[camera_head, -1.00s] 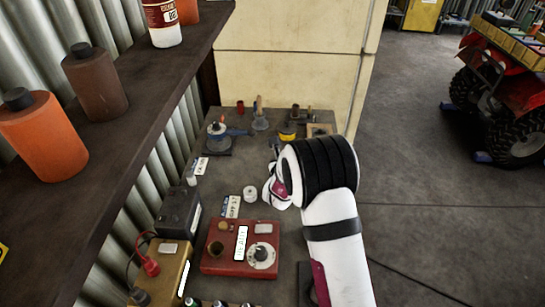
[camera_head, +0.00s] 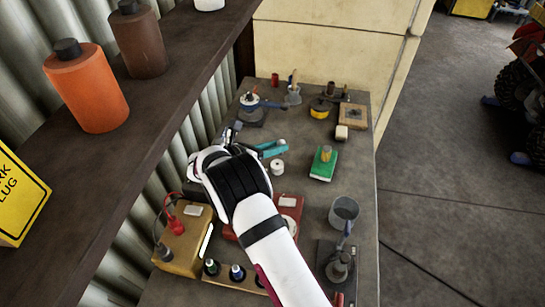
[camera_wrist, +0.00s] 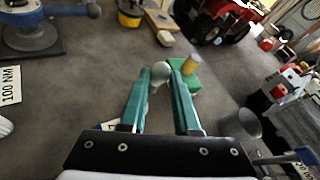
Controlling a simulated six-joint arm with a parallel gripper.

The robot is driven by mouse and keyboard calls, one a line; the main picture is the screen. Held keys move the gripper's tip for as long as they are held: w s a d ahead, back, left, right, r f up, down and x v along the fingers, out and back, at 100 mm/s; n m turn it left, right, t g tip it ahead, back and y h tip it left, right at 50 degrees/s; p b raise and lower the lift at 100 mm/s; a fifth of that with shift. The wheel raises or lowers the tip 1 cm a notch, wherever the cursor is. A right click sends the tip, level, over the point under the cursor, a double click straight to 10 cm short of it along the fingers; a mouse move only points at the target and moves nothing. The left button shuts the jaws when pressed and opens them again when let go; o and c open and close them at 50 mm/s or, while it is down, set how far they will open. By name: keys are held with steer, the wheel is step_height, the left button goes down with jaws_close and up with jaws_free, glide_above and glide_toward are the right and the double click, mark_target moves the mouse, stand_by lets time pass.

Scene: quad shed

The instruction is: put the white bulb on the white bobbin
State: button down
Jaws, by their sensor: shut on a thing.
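In the wrist view, my gripper (camera_wrist: 160,82) has its teal fingers closed on the white bulb (camera_wrist: 160,70). The bulb's round pale end shows between the fingertips. In the head view, my gripper (camera_head: 280,148) points right across the bench, and a small white bit of the bulb (camera_head: 281,141) shows at its tips. The white bobbin (camera_head: 277,167) stands on the bench, just below the fingertips in the picture. I cannot tell the height of the bulb over the bench. The bobbin is not clearly seen in the wrist view.
A green block with a yellow piece on it (camera_head: 323,163) lies to the right. A grey tin (camera_head: 344,212) stands at the lower right. A red box (camera_head: 290,209) is partly behind my arm. A blue-handled tool (camera_head: 252,106) stands at the back. The shelf (camera_head: 150,110) runs along the left.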

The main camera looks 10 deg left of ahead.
steer(key=shift+w+a+f, duration=0.1)
steer(key=shift+a+f, duration=0.15)
steer(key=shift+f, duration=0.9)
steer(key=shift+a+f, duration=0.25)
steer(key=shift+f, duration=0.85)
steer(key=shift+f, duration=0.1)
steer(key=shift+f, duration=0.1)
steer(key=c, duration=0.6)
jaws_free()
steer(key=shift+c, duration=0.2)
